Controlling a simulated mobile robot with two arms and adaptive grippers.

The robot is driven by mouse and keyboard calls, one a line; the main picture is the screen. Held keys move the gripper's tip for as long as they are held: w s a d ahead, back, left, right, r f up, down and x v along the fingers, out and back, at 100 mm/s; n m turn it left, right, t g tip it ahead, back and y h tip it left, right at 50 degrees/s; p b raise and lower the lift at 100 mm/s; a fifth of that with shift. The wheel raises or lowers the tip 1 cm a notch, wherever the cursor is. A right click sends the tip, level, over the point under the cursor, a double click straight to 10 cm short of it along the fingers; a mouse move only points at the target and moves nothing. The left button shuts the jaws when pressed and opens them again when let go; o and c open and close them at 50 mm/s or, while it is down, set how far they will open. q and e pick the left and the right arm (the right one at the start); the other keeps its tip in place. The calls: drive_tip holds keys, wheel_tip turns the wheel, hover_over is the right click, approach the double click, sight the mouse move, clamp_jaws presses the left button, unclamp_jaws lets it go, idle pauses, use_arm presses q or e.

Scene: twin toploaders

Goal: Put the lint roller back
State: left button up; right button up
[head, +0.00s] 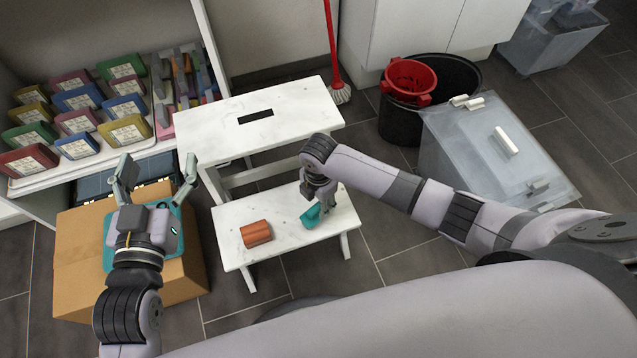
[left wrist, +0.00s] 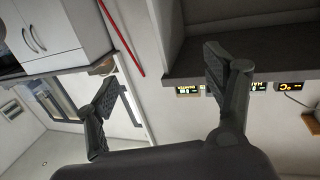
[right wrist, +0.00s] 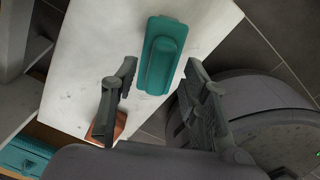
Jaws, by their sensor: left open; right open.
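A teal object (head: 311,216) with a raised, rounded long part lies on the lower step of a white stool (head: 225,245). It also shows in the right wrist view (right wrist: 162,55). I cannot tell for sure whether it is the lint roller. My left gripper (head: 157,170) is open and empty above a cardboard box (head: 75,275).
A shelf at the left holds several coloured labelled packs (head: 78,122). A teal item (head: 108,250) sits on the cardboard box under my left gripper. A black bin with a red bucket (head: 408,78), a lidded translucent container (head: 480,140) and a red-handled mop (head: 331,45) stand beyond the stool.

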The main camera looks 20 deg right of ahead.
wheel_tip(320, 180, up, 5)
drive_tip(key=shift+f+p, duration=0.2)
drive_tip(key=shift+p, duration=0.65)
drive_tip(key=s+a+r+m+t+y+p, duration=0.2)
drive_tip(key=s+a+r+m+t+y, duration=0.15)
drive_tip(key=s+a+r+m, duration=0.45)
use_arm(q)
drive_tip(key=s+a+f+g+y, duration=0.1)
drive_tip(key=s+a+f+g, duration=0.1)
drive_tip(key=s+f+g, duration=0.3)
drive_tip(key=s+a+f+g+y, duration=0.1)
drive_tip(key=s+f+g, duration=0.3)
drive_tip(key=f, duration=0.4)
drive_tip(key=shift+s+a+f+g+y, duration=0.2)
drive_tip(key=shift+s+a+g+y, duration=0.2)
drive_tip(key=shift+s+a, duration=0.35)
use_arm(e)
drive_tip(key=s+d+r+m+t+h, duration=0.1)
drive_tip(key=s+d+r+m+t, duration=0.1)
drive_tip(key=d+m, duration=0.4)
drive_tip(key=s+d+r+m+t+h, duration=0.1)
drive_tip(key=s+d+r+m, duration=0.1)
drive_tip(key=d+r+m, duration=0.3)
drive_tip(key=shift+s+d+m+t, duration=0.35)
drive_tip(key=shift+d+m, duration=0.45)
drive_tip(key=shift+d, duration=0.3)
use_arm(q)
drive_tip(key=shift+w+a, duration=0.1)
use_arm(e)
drive_tip(key=shift+h, duration=0.25)
